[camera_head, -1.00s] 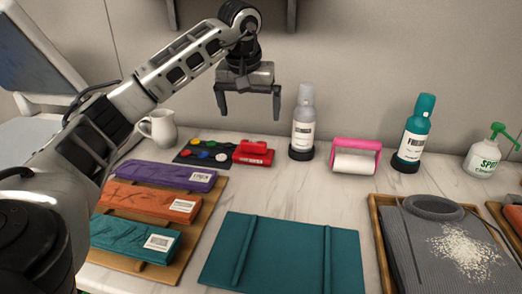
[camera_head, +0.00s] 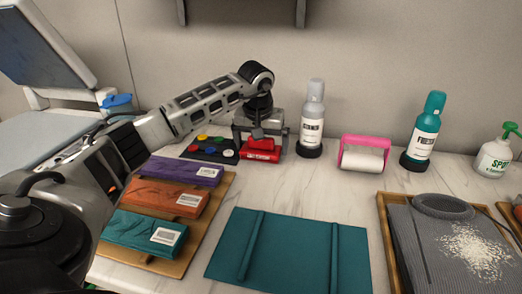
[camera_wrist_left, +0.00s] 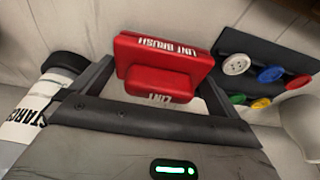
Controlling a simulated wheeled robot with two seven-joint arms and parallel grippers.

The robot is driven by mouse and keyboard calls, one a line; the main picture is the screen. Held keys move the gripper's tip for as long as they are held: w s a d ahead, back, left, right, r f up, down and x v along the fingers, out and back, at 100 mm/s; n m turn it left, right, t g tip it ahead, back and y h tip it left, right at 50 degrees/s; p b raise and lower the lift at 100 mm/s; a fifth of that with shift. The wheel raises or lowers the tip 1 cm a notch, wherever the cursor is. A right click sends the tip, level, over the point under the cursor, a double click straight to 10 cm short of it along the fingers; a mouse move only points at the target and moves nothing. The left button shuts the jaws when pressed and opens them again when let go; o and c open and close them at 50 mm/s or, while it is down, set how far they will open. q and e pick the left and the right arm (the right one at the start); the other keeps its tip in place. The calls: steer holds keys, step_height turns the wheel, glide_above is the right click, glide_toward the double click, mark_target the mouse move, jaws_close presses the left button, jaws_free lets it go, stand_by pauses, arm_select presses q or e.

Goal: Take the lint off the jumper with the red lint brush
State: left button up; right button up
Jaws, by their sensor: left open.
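The red lint brush (camera_head: 262,155) stands on the counter near the back wall; its label reads LINT BRUSH in the left wrist view (camera_wrist_left: 165,68). My left gripper (camera_head: 258,140) is open and lowered at the brush. In the left wrist view, the fingers of this gripper (camera_wrist_left: 152,85) lie on either side of the brush's handle, with small gaps visible. The grey jumper (camera_head: 422,248) lies folded in a wooden tray (camera_head: 386,232) at the right. A patch of pale lint (camera_head: 474,250) covers its front. My right gripper is not in view.
A pink lint roller (camera_head: 364,153), teal bottle (camera_head: 422,135) and green-topped sprayer (camera_head: 494,152) stand farther right. A teal folding board (camera_head: 290,250) lies in front.

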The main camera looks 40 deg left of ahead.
arm_select(q)
steer(key=shift+c, duration=0.3)
steer(key=c, duration=0.6)
steer(key=shift+r, duration=0.15)
steer(key=shift+r, duration=0.5)
step_height(320, 180, up, 3)
steer(key=shift+d+f, duration=0.1)
steer(key=shift+f, duration=0.1)
steer(key=s+d+r, duration=0.9)
steer(key=d, duration=0.1)
steer(key=shift+d+r, duration=0.15)
steer(key=shift+d, duration=0.05)
